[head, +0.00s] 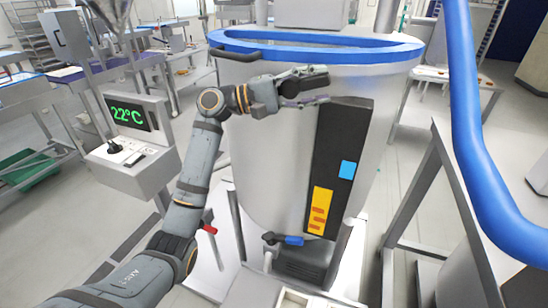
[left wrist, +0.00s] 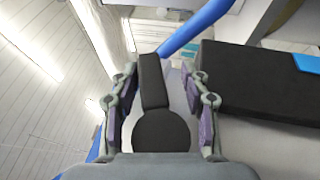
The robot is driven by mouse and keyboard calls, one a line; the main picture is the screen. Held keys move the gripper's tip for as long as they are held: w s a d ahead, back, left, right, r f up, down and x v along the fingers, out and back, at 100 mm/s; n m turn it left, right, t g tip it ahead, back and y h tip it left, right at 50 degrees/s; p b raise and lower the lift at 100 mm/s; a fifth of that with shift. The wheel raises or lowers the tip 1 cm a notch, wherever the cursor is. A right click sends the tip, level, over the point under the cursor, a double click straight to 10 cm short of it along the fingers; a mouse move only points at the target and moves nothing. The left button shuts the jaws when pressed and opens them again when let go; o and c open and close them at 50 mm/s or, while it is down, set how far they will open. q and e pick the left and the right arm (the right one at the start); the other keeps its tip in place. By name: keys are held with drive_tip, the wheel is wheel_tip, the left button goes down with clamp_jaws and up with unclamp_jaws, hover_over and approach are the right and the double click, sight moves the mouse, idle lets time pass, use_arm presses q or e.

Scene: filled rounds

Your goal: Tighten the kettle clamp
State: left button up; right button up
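The kettle (head: 265,140) is a large silver vessel with a blue rim, in the middle of the head view. My left gripper (head: 318,86) is in front of its upper wall, fingers pointing right. The left wrist view shows the gripper (left wrist: 160,95) open, with a black lever with a round base (left wrist: 153,82) between its fingers. There are visible gaps on both sides of the lever. This looks like the clamp; in the head view the fingers mostly hide it. My right gripper is not in view.
A black panel (head: 336,150) with blue and yellow patches runs down the kettle's front, close to my fingers. A grey box with a 22°C display (head: 131,113) stands at left. A thick blue tube (head: 468,120) curves down the right. A blue-handled valve (head: 290,240) is below.

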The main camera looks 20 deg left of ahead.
use_arm(q)
drive_tip(key=shift+f+m+g+y+p, duration=0.55)
drive_tip(key=shift+y+p, duration=0.2)
drive_tip(key=shift+y, duration=0.25)
drive_tip(key=b+v, duration=0.6)
drive_tip(key=v, duration=0.4)
drive_tip(key=w+f+y, duration=0.1)
drive_tip(key=f+y, duration=0.1)
drive_tip(key=f, duration=0.7)
drive_tip(key=w+f+n+t+y, duration=0.1)
drive_tip(key=w+f+y, duration=0.1)
drive_tip(key=f, duration=0.7)
drive_tip(key=w+f+n+t+y, duration=0.1)
drive_tip(key=w+f+y, duration=0.1)
drive_tip(key=f, duration=0.8)
drive_tip(key=shift+w, duration=0.15)
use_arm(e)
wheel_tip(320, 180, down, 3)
use_arm(q)
drive_tip(key=shift+a, duration=0.1)
